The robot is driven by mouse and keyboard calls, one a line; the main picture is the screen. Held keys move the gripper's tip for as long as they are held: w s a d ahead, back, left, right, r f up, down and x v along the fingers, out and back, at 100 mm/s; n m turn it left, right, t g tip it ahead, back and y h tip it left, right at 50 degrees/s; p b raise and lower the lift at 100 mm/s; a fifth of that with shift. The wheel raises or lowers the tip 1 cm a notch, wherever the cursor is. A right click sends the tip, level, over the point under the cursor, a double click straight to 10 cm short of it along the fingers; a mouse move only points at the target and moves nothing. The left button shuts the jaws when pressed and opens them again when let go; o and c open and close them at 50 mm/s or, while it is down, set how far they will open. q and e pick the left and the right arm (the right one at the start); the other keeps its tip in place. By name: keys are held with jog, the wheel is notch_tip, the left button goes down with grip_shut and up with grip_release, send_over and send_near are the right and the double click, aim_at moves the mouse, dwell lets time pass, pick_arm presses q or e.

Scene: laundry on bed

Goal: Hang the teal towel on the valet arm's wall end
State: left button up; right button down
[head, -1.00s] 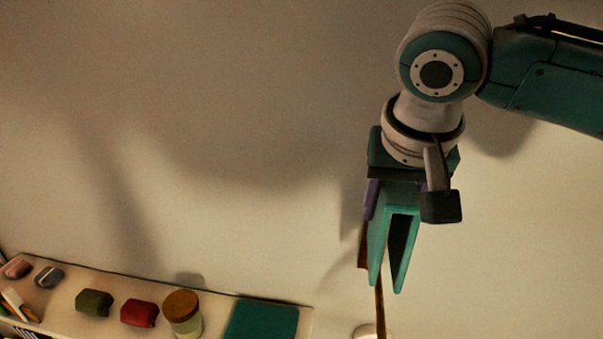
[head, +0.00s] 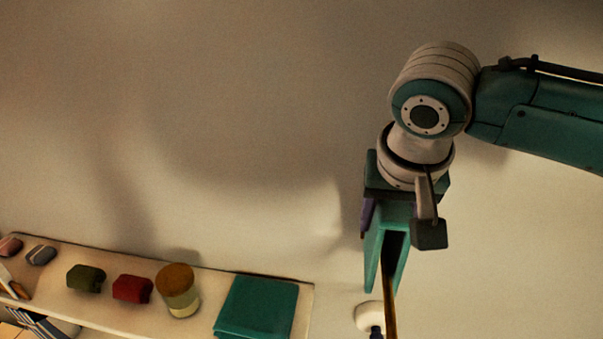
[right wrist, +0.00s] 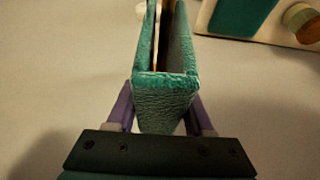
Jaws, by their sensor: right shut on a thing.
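My right gripper (head: 390,205) comes in from the right and points down. Its purple fingers (right wrist: 162,112) are shut on the folded teal towel (right wrist: 165,97). The towel (head: 374,250) hangs as an upside-down V with two flaps. The brown valet arm (head: 391,312) runs up between the flaps in the head view. In the right wrist view the bar (right wrist: 160,40) also lies between them, close to the left flap. I cannot tell whether the fold rests on the bar. The bar's upper end is hidden by the towel. My left gripper is not in view.
A white round fitting (head: 368,316) is on the wall beside the bar. A shelf (head: 208,276) at lower left bears a folded teal cloth (head: 257,306), a wooden-lidded jar (head: 178,291), a red item (head: 132,289) and a green item (head: 86,279). The wall above is bare.

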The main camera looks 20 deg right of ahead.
jog(key=shift+f+b, duration=1.5)
jog(key=shift+f, duration=1.3)
jog(key=shift+c, duration=1)
grip_release()
